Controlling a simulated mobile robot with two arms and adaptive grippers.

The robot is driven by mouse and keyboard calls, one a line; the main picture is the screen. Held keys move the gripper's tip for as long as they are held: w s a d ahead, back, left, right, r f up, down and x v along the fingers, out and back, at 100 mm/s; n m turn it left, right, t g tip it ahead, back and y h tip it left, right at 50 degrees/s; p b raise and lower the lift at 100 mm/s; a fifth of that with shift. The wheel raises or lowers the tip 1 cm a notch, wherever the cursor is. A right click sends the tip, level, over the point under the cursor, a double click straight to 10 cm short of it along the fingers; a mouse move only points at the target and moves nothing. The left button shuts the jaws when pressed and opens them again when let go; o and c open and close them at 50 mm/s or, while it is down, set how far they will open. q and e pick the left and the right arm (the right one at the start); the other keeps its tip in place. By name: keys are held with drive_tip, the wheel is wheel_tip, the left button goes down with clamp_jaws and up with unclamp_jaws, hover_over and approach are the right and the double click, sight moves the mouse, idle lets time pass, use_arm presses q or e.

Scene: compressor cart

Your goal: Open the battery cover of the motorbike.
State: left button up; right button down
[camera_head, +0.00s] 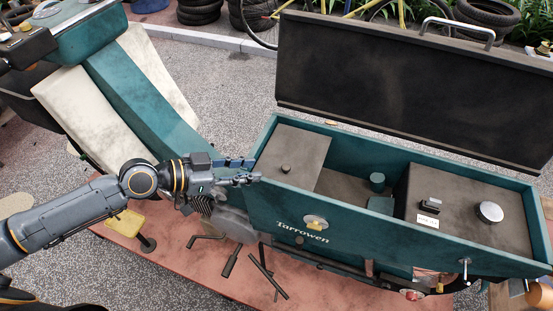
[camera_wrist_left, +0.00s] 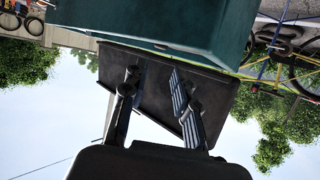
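The teal motorbike carries a long teal box (camera_head: 350,232) marked "Tarrowen" on its side. Its large dark lid (camera_head: 415,85) stands raised along the far edge; it also shows in the left wrist view (camera_wrist_left: 225,98). Inside, a dark panel (camera_head: 300,150) with a small knob (camera_head: 286,169) lies flat at the left end. A larger dark panel (camera_head: 465,190) with a silver cap lies at the right. I cannot tell which piece is the battery cover. My left gripper (camera_head: 248,171) is open and empty at the box's left end; its spread fingers (camera_wrist_left: 155,90) show in the left wrist view. My right gripper is out of view.
The teal and cream bodywork (camera_head: 130,85) rises at the left. A red platform (camera_head: 185,262) with loose dark tools lies below. Tyres (camera_head: 199,11) and a bicycle stand at the back. Grey paving (camera_head: 235,75) is clear behind the arm.

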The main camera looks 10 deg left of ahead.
sight(286, 167)
use_arm(q)
drive_tip(key=p+x, duration=0.3)
drive_tip(key=x, duration=0.4)
drive_tip(key=shift+r, duration=0.15)
drive_tip(key=shift+w+d+f, duration=0.35)
drive_tip(key=shift+d+f, duration=0.05)
drive_tip(key=shift+d, duration=0.05)
clamp_jaws()
